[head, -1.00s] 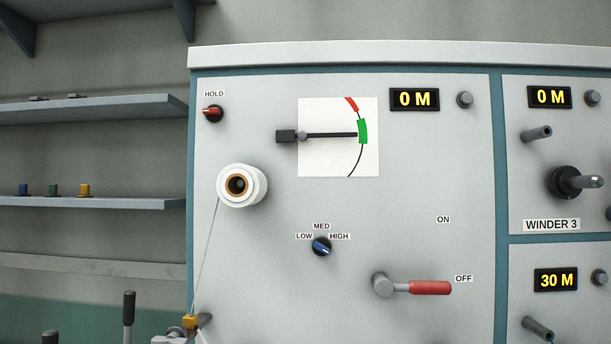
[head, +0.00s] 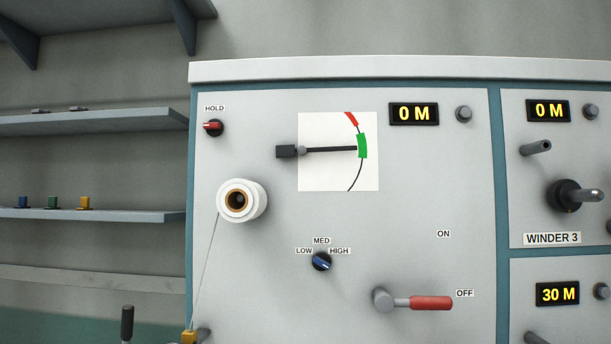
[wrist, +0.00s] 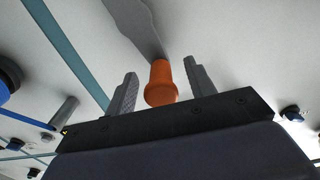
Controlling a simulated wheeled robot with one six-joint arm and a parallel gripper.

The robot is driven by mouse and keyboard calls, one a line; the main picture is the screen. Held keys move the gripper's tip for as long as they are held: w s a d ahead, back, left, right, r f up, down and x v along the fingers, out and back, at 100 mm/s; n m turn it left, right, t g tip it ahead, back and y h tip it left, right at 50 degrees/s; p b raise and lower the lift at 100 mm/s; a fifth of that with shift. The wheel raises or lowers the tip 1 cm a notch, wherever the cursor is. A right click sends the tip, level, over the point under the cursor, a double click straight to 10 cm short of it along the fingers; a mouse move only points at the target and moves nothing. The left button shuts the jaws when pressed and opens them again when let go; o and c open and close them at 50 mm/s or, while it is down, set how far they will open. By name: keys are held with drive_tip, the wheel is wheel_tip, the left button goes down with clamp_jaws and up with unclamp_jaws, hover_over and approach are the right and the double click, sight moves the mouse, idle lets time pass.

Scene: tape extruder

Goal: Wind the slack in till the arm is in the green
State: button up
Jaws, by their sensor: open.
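The dark tension arm (head: 330,150) lies almost level across a white dial card (head: 325,178) in the head view. Its tip is at the green band (head: 362,146), below the red band (head: 351,118). The white spool (head: 241,201) sits left of the card, with a thin line (head: 205,268) running down from it to a yellow block (head: 189,337) at the bottom edge. In the wrist view an orange knob (wrist: 162,84) on a grey crank plate (wrist: 135,25) stands between the fingers of my gripper (wrist: 160,76). The fingers are open, with gaps beside the knob.
The panel has a red HOLD knob (head: 213,128), a blue-marked speed knob (head: 321,262) and a red-handled lever (head: 430,303) by OFF. A display (head: 414,114) reads 0 M. WINDER 3 (head: 552,239) is at right, shelves (head: 90,121) at left.

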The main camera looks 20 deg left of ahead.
drive_tip(key=shift+v, duration=2.55)
drive_tip(key=o, duration=0.6)
drive_tip(key=shift+c, duration=0.2)
drive_tip(key=p+v, duration=0.1)
drive_tip(key=v, duration=0.9)
drive_tip(key=shift+s, duration=0.4)
drive_tip(key=b+x, duration=0.1)
drive_tip(key=x, duration=1)
drive_tip(key=shift+w, duration=0.25)
